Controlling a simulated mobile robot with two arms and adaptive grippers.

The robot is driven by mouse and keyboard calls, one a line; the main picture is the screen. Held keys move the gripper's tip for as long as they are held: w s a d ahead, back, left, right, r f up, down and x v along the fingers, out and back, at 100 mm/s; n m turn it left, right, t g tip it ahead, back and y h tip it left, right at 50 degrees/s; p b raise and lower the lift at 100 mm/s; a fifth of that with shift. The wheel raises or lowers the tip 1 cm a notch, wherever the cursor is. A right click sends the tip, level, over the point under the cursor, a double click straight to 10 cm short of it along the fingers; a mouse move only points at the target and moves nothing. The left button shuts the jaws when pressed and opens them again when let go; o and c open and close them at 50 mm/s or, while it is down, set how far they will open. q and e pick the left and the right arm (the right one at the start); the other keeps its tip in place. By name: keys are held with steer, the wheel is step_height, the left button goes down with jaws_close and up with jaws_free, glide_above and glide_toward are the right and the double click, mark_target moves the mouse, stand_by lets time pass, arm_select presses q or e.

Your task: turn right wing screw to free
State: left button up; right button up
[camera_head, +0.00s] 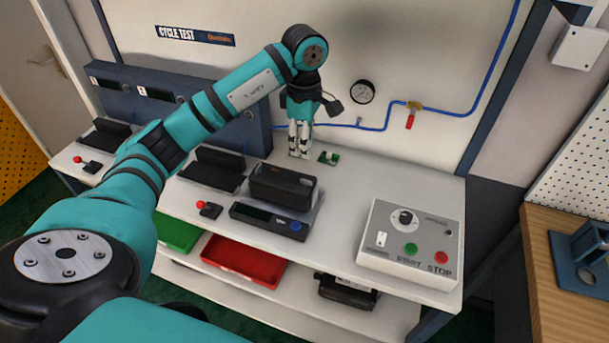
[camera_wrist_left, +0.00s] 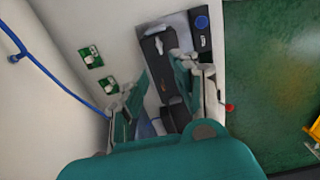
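My left gripper (camera_head: 299,152) points down at the back of the white bench, just left of a small green fitting (camera_head: 329,158). In the left wrist view the two fingers of the left gripper (camera_wrist_left: 160,72) stand apart with nothing seen between them. That view shows two small green-and-white fittings, one upper (camera_wrist_left: 91,57) and one lower (camera_wrist_left: 110,86), left of the fingers. I cannot tell whether either is a wing screw. A black box (camera_head: 283,186) sits on the bench in front of the gripper; it also shows beyond the fingers (camera_wrist_left: 158,48). My right gripper is not in view.
A dark console (camera_head: 268,220) with a blue button lies before the black box. A START/STOP control box (camera_head: 410,242) stands at right. A blue hose (camera_head: 375,128), gauge (camera_head: 362,92) and red-handled valve (camera_head: 410,121) are on the back panel. A red tray (camera_head: 242,261) lies below.

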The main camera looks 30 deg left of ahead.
mark_target(304, 179)
arm_select(q)
step_height(304, 179, down, 11)
steer(key=shift+p, duration=1.2)
jaws_close()
